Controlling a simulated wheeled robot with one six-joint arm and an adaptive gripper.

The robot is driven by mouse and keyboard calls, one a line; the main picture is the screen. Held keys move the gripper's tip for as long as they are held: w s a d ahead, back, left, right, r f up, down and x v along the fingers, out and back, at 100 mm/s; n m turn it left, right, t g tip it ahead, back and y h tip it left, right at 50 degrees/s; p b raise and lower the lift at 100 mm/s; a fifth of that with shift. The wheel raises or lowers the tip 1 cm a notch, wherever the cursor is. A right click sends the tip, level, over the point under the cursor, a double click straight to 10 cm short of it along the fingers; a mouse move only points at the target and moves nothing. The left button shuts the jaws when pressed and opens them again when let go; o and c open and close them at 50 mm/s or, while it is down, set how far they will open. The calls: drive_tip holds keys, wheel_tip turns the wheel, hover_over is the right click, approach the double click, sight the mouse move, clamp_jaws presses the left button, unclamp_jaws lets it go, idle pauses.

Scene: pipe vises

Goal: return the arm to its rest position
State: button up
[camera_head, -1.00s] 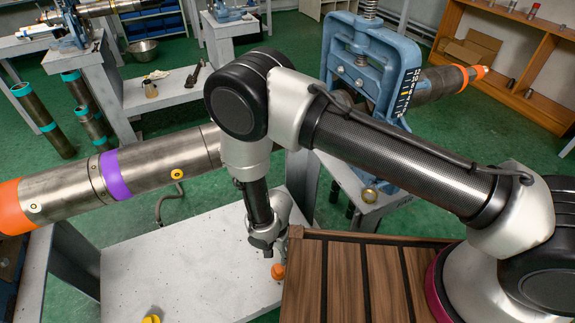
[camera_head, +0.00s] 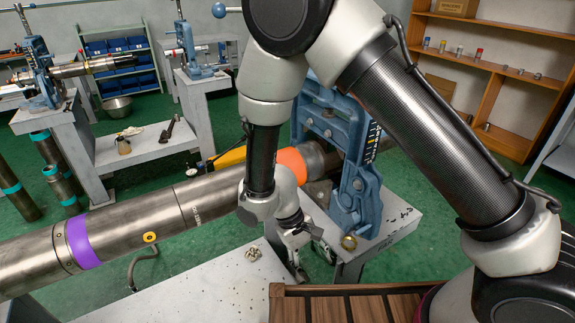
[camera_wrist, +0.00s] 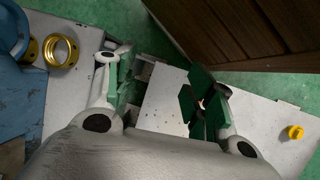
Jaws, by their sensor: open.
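My gripper (camera_head: 297,262) hangs from the raised arm, above the pale bench top in front of the blue vise. In the wrist view my gripper (camera_wrist: 160,85) has its two green-padded fingers spread apart, with nothing between them. The arm is bent, with its elbow at the top of the head view and its forearm pointing down. It hides part of the long steel pipe (camera_head: 140,212) and the blue vise (camera_head: 355,190). The pipe has a purple band (camera_head: 82,241) and an orange band (camera_head: 291,164) near the vise.
A slatted wooden surface (camera_head: 375,305) lies close to my gripper. A pale bench (camera_head: 190,300) holds a small knobby piece (camera_head: 253,253). The wrist view shows a brass ring (camera_wrist: 61,51) and a yellow fitting (camera_wrist: 295,132). Green floor separates the other benches.

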drive_tip(key=w+d+r+y, duration=0.1)
drive_tip(key=d+r, duration=0.5)
drive_tip(key=r, duration=0.5)
drive_tip(key=w+d+r+y, duration=0.1)
drive_tip(key=d+r+y, duration=0.1)
drive_tip(key=d+r, duration=0.7)
drive_tip(key=s+d+r+m+t, duration=0.3)
drive_tip(key=d+r, duration=0.4)
drive_tip(key=r, duration=0.2)
drive_tip(key=s+d+r+m+t+y, duration=0.1)
drive_tip(key=s+d+r+m+t, duration=0.2)
drive_tip(key=d+r, duration=0.5)
drive_tip(key=shift+s+r+t, duration=0.4)
drive_tip(key=shift+s+r, duration=0.15)
drive_tip(key=shift+r, duration=0.3)
